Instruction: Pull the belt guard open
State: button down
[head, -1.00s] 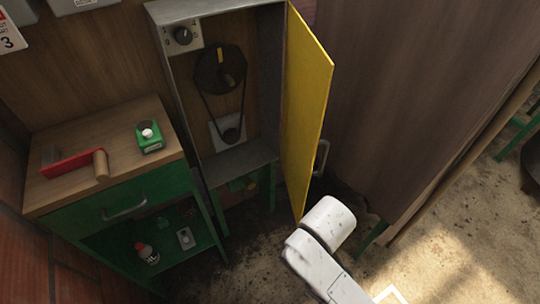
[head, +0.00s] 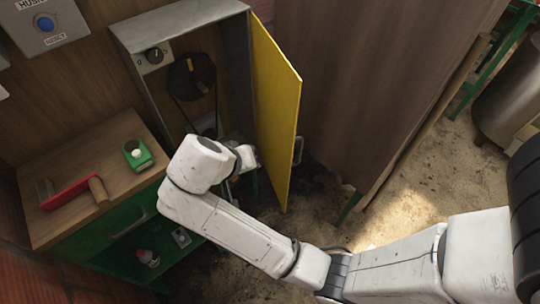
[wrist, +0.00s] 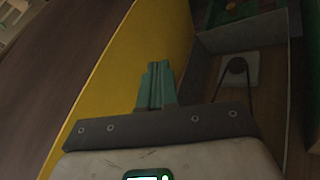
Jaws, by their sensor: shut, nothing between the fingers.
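The belt guard (head: 274,108) is a yellow door hinged on the right side of a grey cabinet (head: 186,26). It stands swung well open, with a metal handle (head: 298,150) on its outer face. Behind it, the cabinet shows a dark pulley (head: 192,76) and belt. My gripper (wrist: 155,82) has teal fingers, shut and empty. In the wrist view they are in front of the yellow guard (wrist: 120,75), on its inner side, with the cabinet interior to the right. Whether they touch the guard is unclear. In the head view my arm hides the fingers.
A brown wooden partition (head: 370,80) stands right of the guard. Open dirt floor (head: 425,190) lies at the right.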

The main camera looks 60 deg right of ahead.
jog(key=b, duration=0.2)
send_near(282, 161)
notch_tip(282, 161, down, 3)
jog(key=w, duration=0.2)
jog(key=shift+s+d+f+p, duration=0.1)
jog(key=shift+s+d+p, duration=0.25)
jog(key=shift+s+d, duration=0.25)
jog(key=shift+s+d+f+p, duration=0.15)
jog(key=shift+s+d+p, duration=0.2)
jog(key=shift+d, duration=0.35)
